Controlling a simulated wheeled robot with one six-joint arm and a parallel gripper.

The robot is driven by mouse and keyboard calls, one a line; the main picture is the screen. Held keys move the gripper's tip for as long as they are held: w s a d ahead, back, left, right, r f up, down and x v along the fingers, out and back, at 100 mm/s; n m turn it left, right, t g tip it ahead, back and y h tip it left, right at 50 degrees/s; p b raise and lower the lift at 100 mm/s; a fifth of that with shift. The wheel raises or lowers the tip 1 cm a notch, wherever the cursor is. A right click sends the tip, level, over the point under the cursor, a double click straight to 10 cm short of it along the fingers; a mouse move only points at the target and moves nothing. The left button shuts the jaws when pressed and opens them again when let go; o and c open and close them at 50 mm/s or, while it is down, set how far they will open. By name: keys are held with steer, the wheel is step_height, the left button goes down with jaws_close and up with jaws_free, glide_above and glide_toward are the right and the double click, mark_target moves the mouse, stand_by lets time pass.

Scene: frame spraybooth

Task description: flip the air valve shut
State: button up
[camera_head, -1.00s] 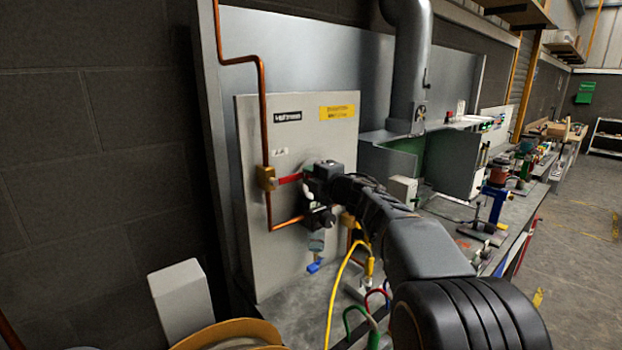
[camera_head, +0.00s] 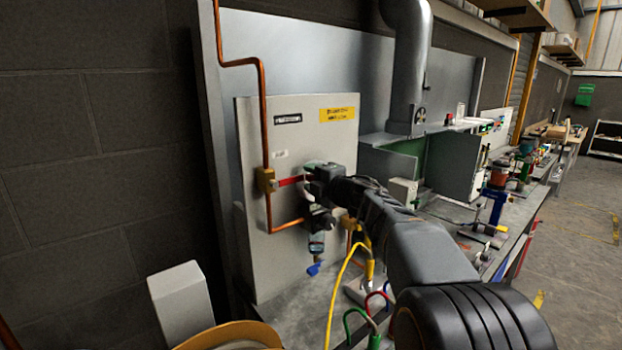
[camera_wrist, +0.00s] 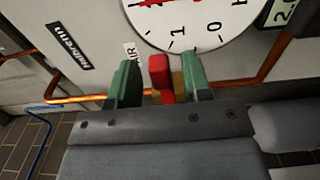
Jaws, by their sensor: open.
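The air valve has a brass body (camera_head: 266,180) on the copper pipe of the grey panel (camera_head: 300,115). Its red lever (camera_head: 288,181) points right, roughly horizontal, across the pipe's vertical run. My gripper (camera_head: 309,174) is at the lever's right end, in front of the panel. In the wrist view, the red lever (camera_wrist: 160,78) stands between the two green fingertips of my gripper (camera_wrist: 158,80), with gaps on both sides. The jaws are open. The brass body (camera_wrist: 177,84) is partly hidden behind the lever and the right finger.
A round white gauge (camera_wrist: 190,18) is close beyond the fingers. A regulator (camera_head: 317,240) with a blue tip hangs below my gripper. A yellow hose (camera_head: 340,285) rises from the bench. Copper pipe (camera_head: 263,100) runs up the panel's left side.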

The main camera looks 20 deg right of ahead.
steer(key=b+v, duration=0.2)
steer(key=v, duration=1.1)
steer(key=shift+s, duration=0.15)
